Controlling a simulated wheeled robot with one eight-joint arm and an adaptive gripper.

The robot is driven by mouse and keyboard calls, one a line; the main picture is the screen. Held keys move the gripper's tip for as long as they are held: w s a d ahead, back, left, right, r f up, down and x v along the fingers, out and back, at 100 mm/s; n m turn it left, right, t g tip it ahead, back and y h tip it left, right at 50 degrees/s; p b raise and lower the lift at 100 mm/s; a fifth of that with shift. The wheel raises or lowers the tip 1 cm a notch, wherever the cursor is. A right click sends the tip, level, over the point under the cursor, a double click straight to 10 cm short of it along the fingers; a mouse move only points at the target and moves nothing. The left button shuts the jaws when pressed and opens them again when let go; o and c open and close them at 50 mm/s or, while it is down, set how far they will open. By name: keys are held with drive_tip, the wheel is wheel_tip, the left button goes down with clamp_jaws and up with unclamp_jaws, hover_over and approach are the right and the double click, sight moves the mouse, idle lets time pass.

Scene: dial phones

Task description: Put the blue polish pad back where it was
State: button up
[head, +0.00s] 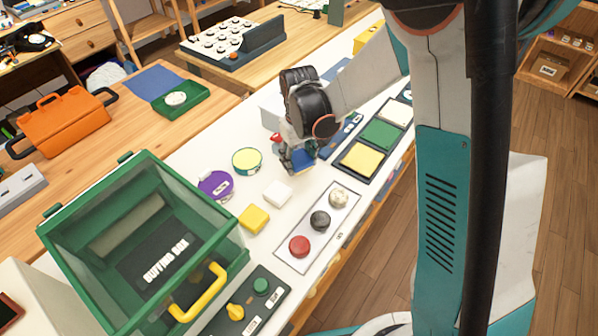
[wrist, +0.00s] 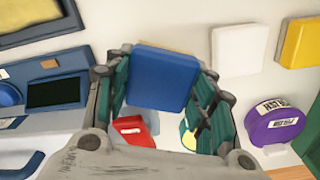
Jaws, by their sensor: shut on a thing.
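My gripper (head: 298,158) is shut on the blue polish pad (head: 303,162), above the white worktop. In the wrist view the square blue pad (wrist: 163,77) sits between the two fingers of my gripper (wrist: 165,85). A thin yellow edge shows behind the pad; I cannot tell what it belongs to. A white pad (head: 278,193) and a yellow pad (head: 254,219) lie apart on the worktop in front of my gripper. They also show in the wrist view, the white pad (wrist: 238,51) beside the yellow pad (wrist: 301,43).
A purple polish tin (head: 215,186) and a yellow-green tin (head: 247,161) stand left of the pads. A dark tray (head: 343,174) with coloured panels lies right. A button panel (head: 292,262) and the green buffing box (head: 75,262) are nearer. A red object (wrist: 138,133) sits below the held pad.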

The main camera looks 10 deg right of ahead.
sight(299, 170)
drive_tip(key=shift+f+b, duration=0.7)
drive_tip(key=shift+f, duration=1.5)
drive_tip(key=shift+f+b, duration=0.25)
drive_tip(key=shift+b, duration=0.05)
drive_tip(key=o, duration=0.9)
drive_tip(key=shift+s, duration=0.1)
drive_tip(key=shift+o, duration=1.1)
